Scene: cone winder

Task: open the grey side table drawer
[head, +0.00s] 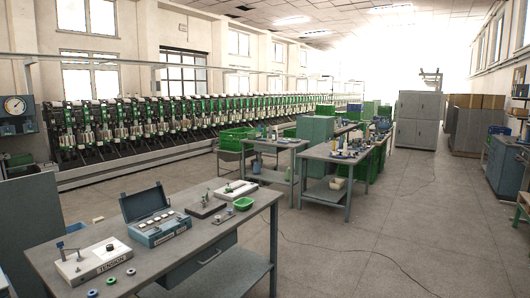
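A grey table (234,222) stands in the near left of the head view. A grey drawer (190,268) hangs under its top, on the side facing right. The drawer front has a bar handle (209,257) and looks closed, flush under the tabletop. My gripper is not in view, so its distance from the handle cannot be told.
On the tabletop are a tension device (92,260), an open blue case (155,220), a small green tray (243,204) and small rings. A cable (345,252) lies on the floor. Open floor (440,240) extends to the right. A workbench (340,152) stands beyond.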

